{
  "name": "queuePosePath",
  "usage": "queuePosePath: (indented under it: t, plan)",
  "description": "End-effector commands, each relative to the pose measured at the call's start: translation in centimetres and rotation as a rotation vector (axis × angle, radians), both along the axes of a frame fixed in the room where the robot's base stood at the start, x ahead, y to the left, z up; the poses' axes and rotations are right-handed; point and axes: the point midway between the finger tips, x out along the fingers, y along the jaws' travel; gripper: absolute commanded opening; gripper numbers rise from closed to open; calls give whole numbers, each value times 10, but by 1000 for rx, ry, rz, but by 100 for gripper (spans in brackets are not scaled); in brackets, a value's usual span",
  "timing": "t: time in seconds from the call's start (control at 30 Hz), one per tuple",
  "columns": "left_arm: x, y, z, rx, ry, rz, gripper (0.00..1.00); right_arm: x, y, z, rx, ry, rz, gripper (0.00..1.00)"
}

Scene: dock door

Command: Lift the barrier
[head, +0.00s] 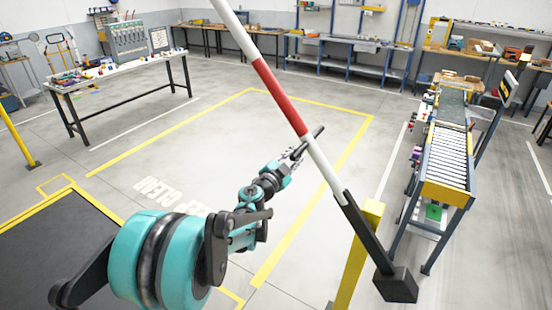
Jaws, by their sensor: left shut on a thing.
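The barrier is a red and white striped arm (274,92), tilted steeply upward from lower right to upper left. Its top end is cut off by the frame edge. Its dark lower part ends in a black counterweight block (396,284), beside a yellow post (357,255). My left gripper (301,150) is at the left side of the arm, by the lower end of the red band. It is shut on a dark bar handle (318,133) that sticks out there. The fingertips are small and partly hidden. My right gripper is not in view.
A roller conveyor (447,165) stands at right. A table (118,72) with tools is at upper left, and workbenches (345,46) line the back wall. A yellow-lined floor area with white lettering lies under my arm, free of objects. A yellow post (17,135) is at far left.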

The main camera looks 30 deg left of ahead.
Motion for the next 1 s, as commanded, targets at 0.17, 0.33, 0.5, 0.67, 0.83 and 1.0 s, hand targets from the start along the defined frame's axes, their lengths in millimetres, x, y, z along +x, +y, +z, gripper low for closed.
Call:
queuePosePath:
  t: [0.17,0.33,0.5,0.67,0.83,1.0]
  plan:
    - [-5,-65,47,165,-14,-11,0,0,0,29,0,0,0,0]
    - [-10,-123,70,318,-26,-11,0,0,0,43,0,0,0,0]
    - [-14,-174,83,450,-36,-10,0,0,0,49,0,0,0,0]
    - [-17,-212,88,543,-43,-7,0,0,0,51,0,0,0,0]
    - [-19,-237,90,609,-47,-2,0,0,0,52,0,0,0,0]
    - [-20,-248,90,643,-48,2,0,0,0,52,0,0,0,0]
